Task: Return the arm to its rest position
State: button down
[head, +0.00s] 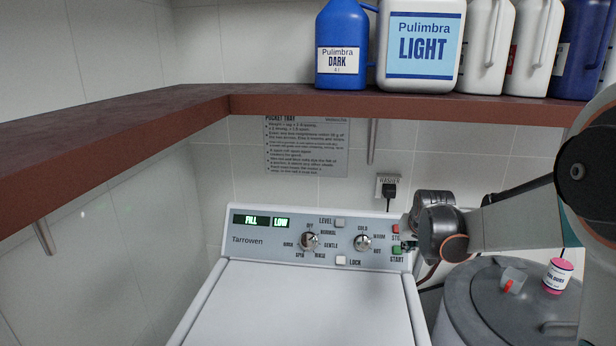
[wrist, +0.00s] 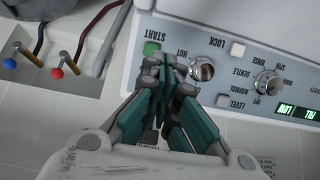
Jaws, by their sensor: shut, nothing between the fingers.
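My arm reaches in from the right in the head view. My gripper (head: 408,244) is at the right end of the washer's control panel (head: 270,242), beside the red and green buttons. In the wrist view my gripper (wrist: 168,72) is shut and empty. Its dark green fingers are together close to the green START button (wrist: 151,48) and a knob (wrist: 201,68). I cannot tell whether the fingertips touch the panel. The red STOP button (head: 396,229) shows in the head view. The panel's display (head: 262,220) reads FILL LOW.
A brown shelf (head: 300,104) holding several detergent jugs (head: 423,45) runs above the washer. A grey lidded drum (head: 490,300) stands at right with a clear cup (head: 512,279) and a pink-capped bottle (head: 557,275) on it. Red and blue taps (wrist: 40,68) show in the wrist view.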

jog(key=s+a+r+n+b, duration=0.1)
jog(key=s+a+r, duration=0.3)
jog(key=s, duration=0.5)
jog(key=s+a+r, duration=0.3)
jog(key=s+a, duration=0.1)
jog(key=s, duration=0.6)
jog(key=s+a+f, duration=0.2)
jog(key=s, duration=0.6)
jog(key=s+a+f+n+y, duration=0.1)
jog(key=s+a+f, duration=0.1)
jog(key=s, duration=0.6)
jog(key=shift+s+a+b, duration=0.3)
jog(key=shift+a+b, duration=0.15)
